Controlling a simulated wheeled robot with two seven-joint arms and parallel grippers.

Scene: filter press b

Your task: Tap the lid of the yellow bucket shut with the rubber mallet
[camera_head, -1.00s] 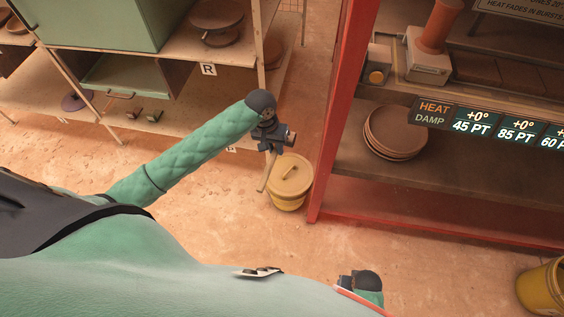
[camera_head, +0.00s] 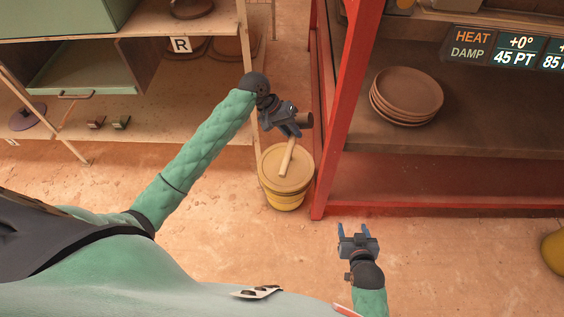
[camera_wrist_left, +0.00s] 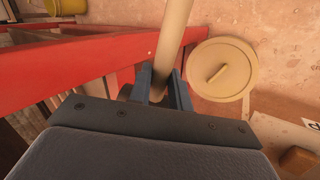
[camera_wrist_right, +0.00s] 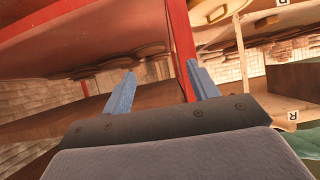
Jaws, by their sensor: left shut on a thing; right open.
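The yellow bucket (camera_head: 284,199) stands on the floor beside the red rack post, with its tan lid (camera_head: 270,165) on top. In the left wrist view the round lid (camera_wrist_left: 215,90) shows its raised bar grip. I cannot tell whether the lid is fully seated. My left gripper (camera_head: 289,119) is shut on the mallet. The mallet's pale handle (camera_head: 287,157) shows in front of the lid; contact is unclear. Its dark head (camera_head: 304,120) is beside the gripper. The handle also shows in the left wrist view (camera_wrist_left: 173,35). My right gripper (camera_head: 357,234) is open and empty, right of the bucket.
The red rack (camera_head: 335,120) stands close on the bucket's right, with stacked plates (camera_head: 406,95) on its shelf. Wooden shelving (camera_head: 190,115) is at the left. Another yellow bucket (camera_head: 555,252) is at the right edge. The floor in front is clear.

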